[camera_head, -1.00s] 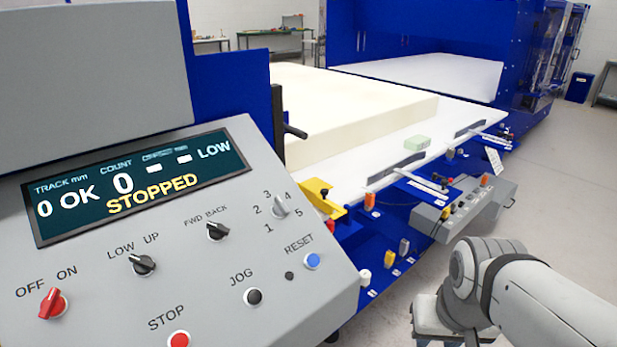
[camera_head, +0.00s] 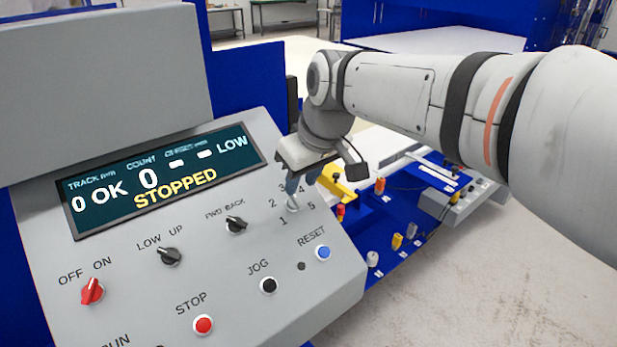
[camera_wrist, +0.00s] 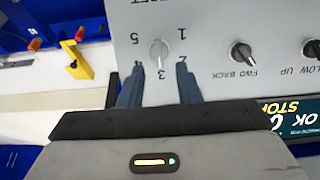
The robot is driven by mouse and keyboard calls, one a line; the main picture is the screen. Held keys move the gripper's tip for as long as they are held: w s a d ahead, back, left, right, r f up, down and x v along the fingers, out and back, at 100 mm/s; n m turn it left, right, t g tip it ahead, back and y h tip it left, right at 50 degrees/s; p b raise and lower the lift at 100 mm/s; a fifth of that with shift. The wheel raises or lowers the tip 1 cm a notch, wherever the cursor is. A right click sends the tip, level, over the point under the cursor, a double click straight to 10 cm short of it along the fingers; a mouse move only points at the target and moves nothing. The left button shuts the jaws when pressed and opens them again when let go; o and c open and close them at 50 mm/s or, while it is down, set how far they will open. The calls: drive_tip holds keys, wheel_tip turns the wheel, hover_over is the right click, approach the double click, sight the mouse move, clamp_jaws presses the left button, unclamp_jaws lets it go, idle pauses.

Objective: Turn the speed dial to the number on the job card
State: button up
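The speed dial (camera_head: 292,204) is a small pale grey knob on the sloping control panel (camera_head: 225,285), ringed by the numbers 1 to 5. In the wrist view, the dial (camera_wrist: 159,52) is seen upside down, its long grip lined up roughly with the 3; which end is the pointer is hard to tell. My gripper (camera_head: 299,186) is over the dial, fingers pointing down at the panel. In the wrist view, my gripper (camera_wrist: 159,72) is open, with a blue-grey finger to each side of the dial and clear gaps between. I cannot make out a job card.
The black FWD BACK switch (camera_head: 236,225) is left of the dial, and the blue RESET button (camera_head: 323,252) is below right. The display (camera_head: 160,180) reads STOPPED. A yellow bracket (camera_head: 335,187) stands just beyond the panel's right edge.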

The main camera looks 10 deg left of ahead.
sight(296, 198)
drive_tip(key=x, duration=0.5)
drive_tip(key=shift+f, duration=0.1)
drive_tip(key=c, duration=0.7)
